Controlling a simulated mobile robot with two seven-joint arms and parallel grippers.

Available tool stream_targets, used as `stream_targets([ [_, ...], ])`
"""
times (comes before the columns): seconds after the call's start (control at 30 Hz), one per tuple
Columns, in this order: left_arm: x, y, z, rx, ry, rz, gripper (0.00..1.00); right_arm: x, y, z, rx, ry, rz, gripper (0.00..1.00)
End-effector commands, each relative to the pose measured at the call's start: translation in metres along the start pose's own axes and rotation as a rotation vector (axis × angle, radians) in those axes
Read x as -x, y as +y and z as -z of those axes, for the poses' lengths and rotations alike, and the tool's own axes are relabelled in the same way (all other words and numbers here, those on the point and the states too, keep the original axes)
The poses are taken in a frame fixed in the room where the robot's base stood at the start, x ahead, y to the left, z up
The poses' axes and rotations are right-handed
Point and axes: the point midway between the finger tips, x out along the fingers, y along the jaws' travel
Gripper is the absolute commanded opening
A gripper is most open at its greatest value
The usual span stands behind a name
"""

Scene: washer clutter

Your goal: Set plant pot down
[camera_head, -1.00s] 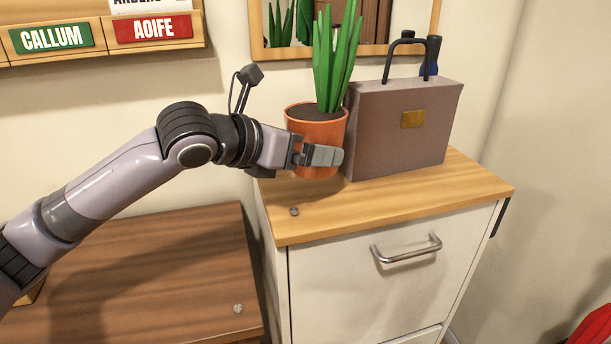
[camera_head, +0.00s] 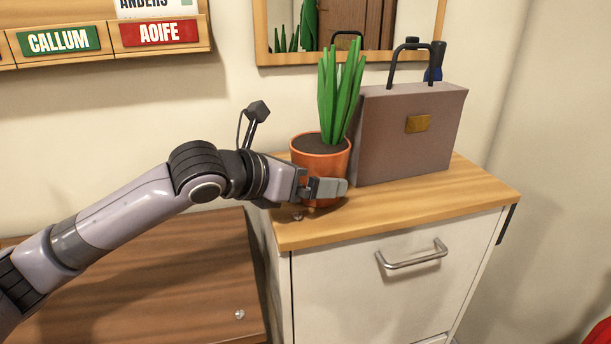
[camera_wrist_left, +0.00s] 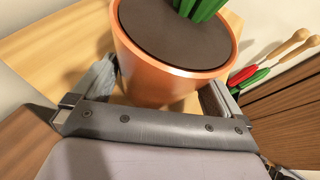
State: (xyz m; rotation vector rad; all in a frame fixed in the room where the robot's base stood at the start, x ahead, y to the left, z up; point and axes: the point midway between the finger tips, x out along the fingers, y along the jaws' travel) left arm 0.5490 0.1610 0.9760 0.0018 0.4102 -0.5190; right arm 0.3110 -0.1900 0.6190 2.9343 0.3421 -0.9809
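The plant pot (camera_head: 318,163) is orange-brown terracotta with dark soil and tall green leaves (camera_head: 340,90). It is upright over the left part of the wooden cabinet top (camera_head: 420,204), left of the briefcase. Its base is low at the top; I cannot tell whether it touches. My left gripper (camera_head: 325,188) is shut on the pot, one finger across its front in the head view. In the left wrist view, the pot (camera_wrist_left: 160,72) sits between the two fingers (camera_wrist_left: 158,95). My right gripper is in neither view.
A grey-brown briefcase (camera_head: 410,135) stands close right of the pot. A mirror (camera_head: 370,30) hangs behind. A small grey object (camera_head: 297,215) lies by the pot's base. A lower brown surface (camera_head: 150,285) is at left. The cabinet top's front right is clear.

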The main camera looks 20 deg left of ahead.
Motion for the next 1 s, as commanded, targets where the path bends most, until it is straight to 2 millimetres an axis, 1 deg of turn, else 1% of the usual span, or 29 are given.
stream_targets([
  [0.07,0.001,-0.001,-0.003,0.000,-0.001,0.001,1.00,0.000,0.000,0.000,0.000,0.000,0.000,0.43],
  [0.17,0.009,0.001,-0.003,-0.001,-0.001,-0.001,1.00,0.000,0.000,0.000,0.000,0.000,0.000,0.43],
  [0.27,0.023,0.001,-0.003,-0.002,-0.002,-0.003,1.00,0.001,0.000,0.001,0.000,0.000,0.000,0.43],
  [0.5,0.065,0.001,-0.003,-0.004,0.000,-0.004,1.00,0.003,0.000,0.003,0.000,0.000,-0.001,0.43],
  [0.7,0.095,0.001,-0.002,-0.003,0.001,-0.004,1.00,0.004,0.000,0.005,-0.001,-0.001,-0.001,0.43],
  [0.83,0.108,0.001,-0.003,0.000,-0.001,-0.003,1.00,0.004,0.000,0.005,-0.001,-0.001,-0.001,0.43],
  [1.0,0.118,0.001,-0.002,0.001,0.001,-0.002,1.00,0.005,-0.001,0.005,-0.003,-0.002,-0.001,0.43],
])
